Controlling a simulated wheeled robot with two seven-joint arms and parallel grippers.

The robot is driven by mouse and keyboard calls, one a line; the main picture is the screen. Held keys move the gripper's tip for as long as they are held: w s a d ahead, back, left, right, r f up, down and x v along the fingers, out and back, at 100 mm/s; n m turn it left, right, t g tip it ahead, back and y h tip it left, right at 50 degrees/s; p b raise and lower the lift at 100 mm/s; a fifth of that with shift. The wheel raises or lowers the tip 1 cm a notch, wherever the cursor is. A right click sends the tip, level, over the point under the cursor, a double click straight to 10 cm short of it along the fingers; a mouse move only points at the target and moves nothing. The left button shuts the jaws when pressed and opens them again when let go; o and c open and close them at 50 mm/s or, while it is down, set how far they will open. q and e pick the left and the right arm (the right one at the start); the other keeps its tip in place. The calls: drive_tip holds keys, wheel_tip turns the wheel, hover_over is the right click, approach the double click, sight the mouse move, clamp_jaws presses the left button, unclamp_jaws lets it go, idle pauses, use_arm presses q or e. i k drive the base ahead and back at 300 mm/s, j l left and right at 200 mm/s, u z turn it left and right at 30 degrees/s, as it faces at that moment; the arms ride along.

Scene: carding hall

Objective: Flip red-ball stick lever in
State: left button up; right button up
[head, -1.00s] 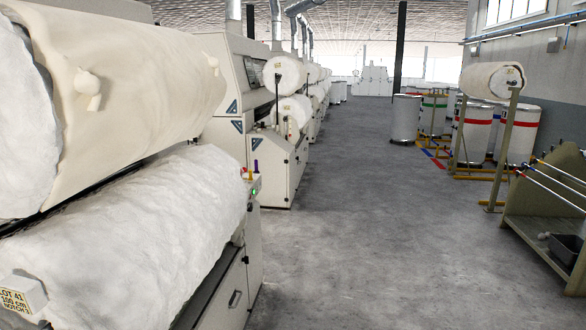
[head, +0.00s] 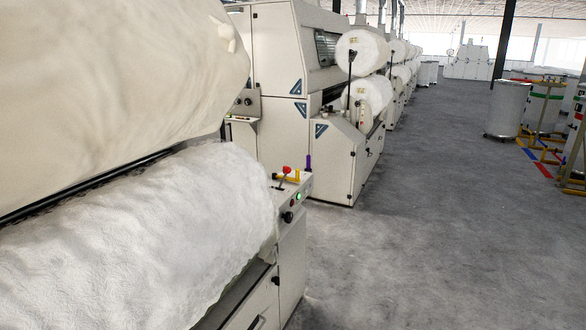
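A small red ball (head: 286,169) tops what looks like a stick lever at the near machine's end panel (head: 292,235), just right of the lower white roll. A yellow part (head: 292,179) sits beside it and a purple upright handle (head: 308,162) stands just behind to the right. The lever's stem is too small to make out clearly. A lit green button (head: 298,196) and a black knob (head: 288,216) are on the panel face below. Neither of my grippers is in view.
A large cream-wrapped roll (head: 110,90) hangs above the white fibre roll (head: 130,240) at the left. More machines (head: 285,60) line up behind. The grey floor aisle (head: 430,240) to the right is clear. A white can (head: 506,108) stands at the far right.

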sight(288, 170)
drive_tip(key=i+l, duration=0.75)
drive_tip(key=i+l+z, duration=0.1)
drive_tip(key=i+l, duration=0.25)
drive_tip(key=i, duration=0.2)
drive_tip(key=i+l, duration=0.25)
drive_tip(key=i, duration=0.15)
drive_tip(key=i+l+z, duration=0.1)
drive_tip(key=i+l, duration=0.2)
drive_tip(key=i, duration=0.15)
drive_tip(key=i+l, duration=0.25)
drive_tip(key=i, duration=0.2)
drive_tip(key=z, duration=0.05)
